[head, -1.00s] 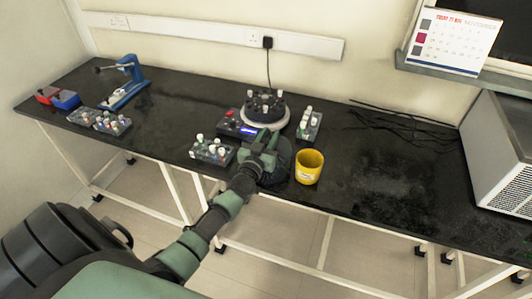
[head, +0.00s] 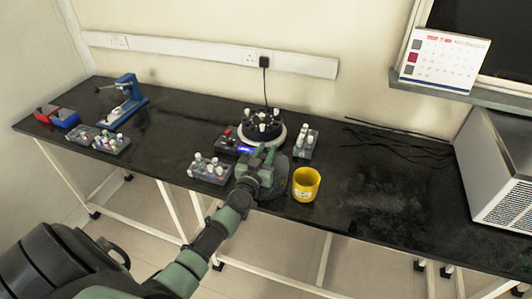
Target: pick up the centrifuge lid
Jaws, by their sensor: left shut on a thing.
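The centrifuge lid (head: 279,178) is a dark, round disc at the front of the black bench, in the middle of the head view. My left gripper (head: 262,161) is shut on the lid, and its wrist and arm hide the lid's left part. I cannot tell whether the lid touches the bench. The open centrifuge (head: 246,150) is just behind, with a blue-lit display and a round rotor (head: 262,125) holding several white-capped tubes. My right gripper is not in view.
A yellow cup (head: 306,184) stands close to the lid's right. Tube racks stand left (head: 209,169) and right (head: 305,142) of the centrifuge. A power cable runs up the wall behind. Loose black cables (head: 390,145) and a grey box-shaped appliance (head: 505,170) are at the right.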

